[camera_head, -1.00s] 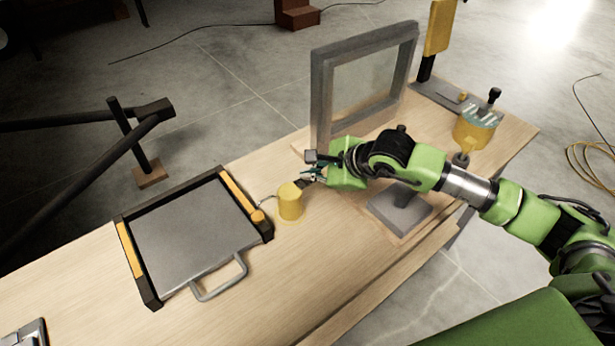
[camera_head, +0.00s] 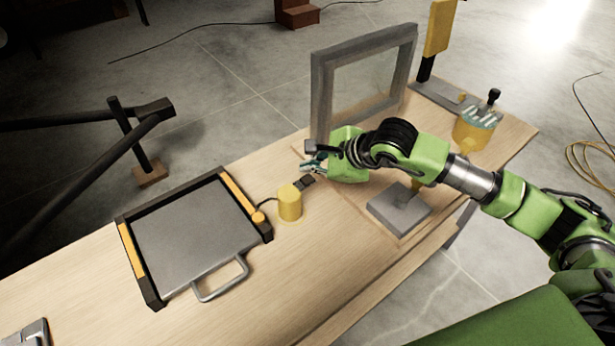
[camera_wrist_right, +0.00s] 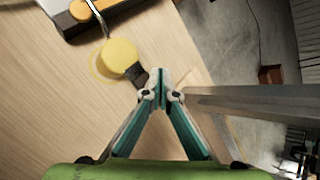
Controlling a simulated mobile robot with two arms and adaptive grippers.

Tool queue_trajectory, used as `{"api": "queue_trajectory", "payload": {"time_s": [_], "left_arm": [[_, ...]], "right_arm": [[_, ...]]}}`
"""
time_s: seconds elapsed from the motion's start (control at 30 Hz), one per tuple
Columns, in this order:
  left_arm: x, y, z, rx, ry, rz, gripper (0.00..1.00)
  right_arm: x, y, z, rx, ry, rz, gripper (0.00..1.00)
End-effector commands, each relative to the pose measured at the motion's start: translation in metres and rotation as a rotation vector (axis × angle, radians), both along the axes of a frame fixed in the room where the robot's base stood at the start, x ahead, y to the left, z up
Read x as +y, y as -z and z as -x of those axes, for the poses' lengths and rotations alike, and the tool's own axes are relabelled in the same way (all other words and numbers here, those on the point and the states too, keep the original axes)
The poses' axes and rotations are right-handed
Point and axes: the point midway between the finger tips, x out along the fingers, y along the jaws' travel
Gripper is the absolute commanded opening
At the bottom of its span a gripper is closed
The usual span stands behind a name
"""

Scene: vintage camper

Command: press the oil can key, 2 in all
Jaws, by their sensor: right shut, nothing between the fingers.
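The oil can (camera_head: 290,204) is a small yellow cylinder standing on the wooden table, with a thin spout reaching left. Its dark key (camera_head: 305,182) sticks out to the right near its top; the can (camera_wrist_right: 121,56) and key (camera_wrist_right: 139,76) also show in the wrist view. My right gripper (camera_head: 311,166) is shut and empty. In the head view its tips are just above and beyond the key, with a small gap showing. In the wrist view the closed fingertips (camera_wrist_right: 160,96) appear close to the key; their height over it is unclear. My left gripper is not in view.
A grey tray-like panel (camera_head: 195,235) with black and yellow edges and a handle lies left of the can. A grey upright frame (camera_head: 322,95) stands behind my gripper. A grey block (camera_head: 385,210) and a yellow round device (camera_head: 474,132) are to the right.

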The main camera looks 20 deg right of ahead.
Motion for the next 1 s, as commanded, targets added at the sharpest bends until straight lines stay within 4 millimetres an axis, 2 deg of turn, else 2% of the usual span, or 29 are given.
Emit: {"api": "queue_trajectory", "payload": {"time_s": [0.1, 0.4, 1.0], "left_arm": [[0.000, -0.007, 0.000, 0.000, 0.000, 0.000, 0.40], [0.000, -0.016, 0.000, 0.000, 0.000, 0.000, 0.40], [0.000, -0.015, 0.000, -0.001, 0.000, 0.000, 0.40]], "right_arm": [[0.000, -0.016, 0.000, -0.002, 0.000, 0.001, 0.00], [0.000, -0.040, 0.000, -0.001, 0.000, 0.001, 0.00], [0.000, -0.039, 0.000, 0.000, 0.000, 0.000, 0.00]]}}
